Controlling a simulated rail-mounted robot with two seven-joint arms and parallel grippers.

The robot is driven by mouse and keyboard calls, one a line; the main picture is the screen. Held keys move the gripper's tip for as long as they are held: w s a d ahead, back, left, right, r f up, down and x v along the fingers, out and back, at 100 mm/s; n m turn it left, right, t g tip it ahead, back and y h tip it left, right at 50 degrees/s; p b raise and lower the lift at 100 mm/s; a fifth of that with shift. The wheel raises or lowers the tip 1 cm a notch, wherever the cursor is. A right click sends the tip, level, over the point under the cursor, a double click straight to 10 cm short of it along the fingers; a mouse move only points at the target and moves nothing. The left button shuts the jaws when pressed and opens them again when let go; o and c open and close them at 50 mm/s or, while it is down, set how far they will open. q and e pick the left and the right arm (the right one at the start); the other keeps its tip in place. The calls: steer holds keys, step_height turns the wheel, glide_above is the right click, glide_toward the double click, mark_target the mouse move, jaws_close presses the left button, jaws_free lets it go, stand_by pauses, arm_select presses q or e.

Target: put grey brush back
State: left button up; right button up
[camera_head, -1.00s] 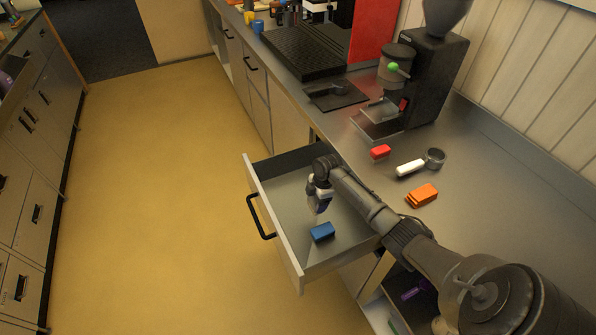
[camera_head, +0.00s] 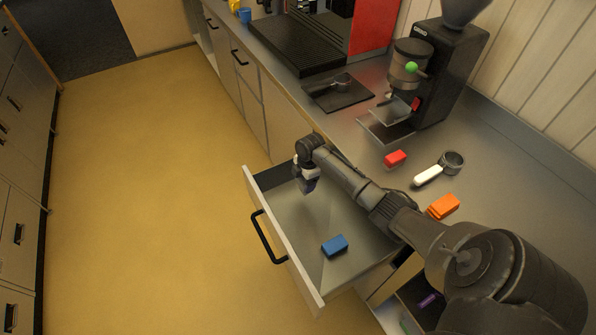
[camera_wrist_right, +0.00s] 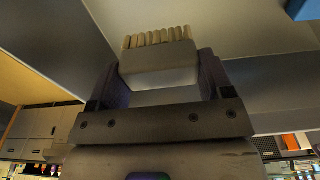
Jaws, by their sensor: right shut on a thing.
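My right gripper (camera_head: 309,186) hangs low over the open drawer (camera_head: 318,220), toward its far end. In the right wrist view it is shut on the grey brush (camera_wrist_right: 158,64), a pale block with a row of tan bristles along one edge, between the two fingers. In the head view the brush is too small and hidden to make out. A blue block (camera_head: 335,246) lies on the drawer floor nearer to me, apart from the gripper. My left gripper is not in view.
On the counter right of the drawer are a red block (camera_head: 395,160), an orange block (camera_head: 443,206) and a white-handled portafilter (camera_head: 429,175). A black grinder (camera_head: 442,75) stands behind them. The drawer front (camera_head: 282,243) and its side walls stand close around my right gripper.

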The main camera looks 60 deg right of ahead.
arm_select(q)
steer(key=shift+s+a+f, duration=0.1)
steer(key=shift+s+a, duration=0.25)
arm_select(e)
steer(key=shift+s+a+f, duration=0.1)
steer(key=shift+s+f, duration=0.05)
steer(key=shift+s, duration=0.05)
steer(key=shift+r+p, duration=0.2)
steer(key=shift+p, duration=0.4)
step_height(320, 180, down, 7)
steer(key=b, duration=0.4)
steer(key=shift+r, duration=0.15)
steer(key=shift+f+b, duration=0.65)
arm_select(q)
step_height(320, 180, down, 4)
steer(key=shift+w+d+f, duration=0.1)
arm_select(e)
steer(key=shift+f, duration=0.1)
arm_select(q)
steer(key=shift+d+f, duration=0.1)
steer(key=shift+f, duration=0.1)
arm_select(e)
steer(key=shift+f, duration=0.4)
steer(key=o, duration=0.8)
